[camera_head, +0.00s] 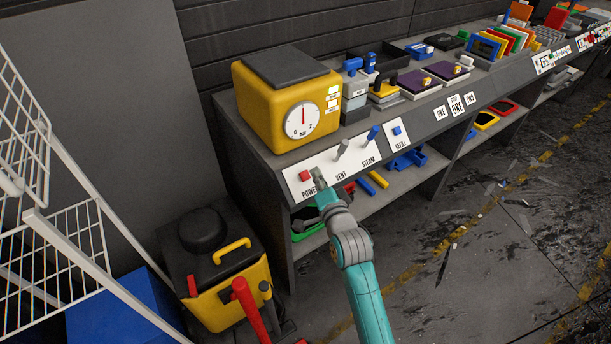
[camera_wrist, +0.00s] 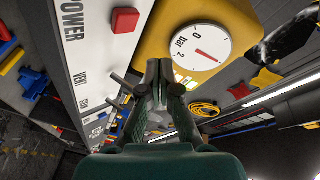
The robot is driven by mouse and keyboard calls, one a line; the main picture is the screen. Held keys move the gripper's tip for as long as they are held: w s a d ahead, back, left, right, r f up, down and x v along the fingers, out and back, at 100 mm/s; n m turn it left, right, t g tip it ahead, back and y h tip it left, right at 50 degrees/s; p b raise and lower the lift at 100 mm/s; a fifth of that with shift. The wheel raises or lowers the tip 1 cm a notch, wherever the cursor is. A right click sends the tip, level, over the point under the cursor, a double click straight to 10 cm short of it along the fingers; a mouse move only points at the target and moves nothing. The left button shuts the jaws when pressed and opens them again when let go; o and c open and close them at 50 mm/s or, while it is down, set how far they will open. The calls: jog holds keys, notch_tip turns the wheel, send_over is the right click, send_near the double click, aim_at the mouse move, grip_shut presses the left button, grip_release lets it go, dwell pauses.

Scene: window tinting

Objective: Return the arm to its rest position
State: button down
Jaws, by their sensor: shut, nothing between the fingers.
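My gripper (camera_head: 318,180) is at the front panel of the bench, close to the red POWER button (camera_head: 304,176). In the wrist view my gripper (camera_wrist: 160,72) has its fingers together with nothing between them, and the red button (camera_wrist: 125,20) is to the upper left of the fingertips. I cannot tell whether the fingertips touch the panel. My teal arm reaches up from the bottom of the head view. The white control panel (camera_head: 325,168) also bears a grey VENT lever (camera_head: 342,149) and a blue STEAM lever (camera_head: 373,133).
A yellow machine with a pressure gauge (camera_head: 302,121) stands on the bench above the panel. A yellow and black machine (camera_head: 229,290) with a red handle is on the floor at lower left, beside a white wire rack (camera_head: 50,250). Open floor (camera_head: 470,280) lies to the right.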

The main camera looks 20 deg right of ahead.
jog(key=shift+s+d+r, duration=0.15)
jog(key=shift+s+r, duration=0.2)
jog(key=shift+r, duration=0.05)
jog(key=s+f+n, duration=0.2)
jog(key=s+f, duration=0.2)
jog(key=s, duration=0.5)
jog(key=s+f+n+g, duration=0.15)
jog(key=s+f, duration=0.25)
jog(key=s, duration=0.4)
jog(key=s+f+n, duration=0.2)
jog(key=s+f, duration=0.2)
jog(key=s, duration=0.5)
jog(key=s+r+n, duration=0.3)
jog(key=s, duration=0.9)
jog(key=s+r+n+g, duration=0.1)
jog(key=s+r+n, duration=0.2)
jog(key=s, duration=1)
jog(key=shift+a+r+n, duration=0.35)
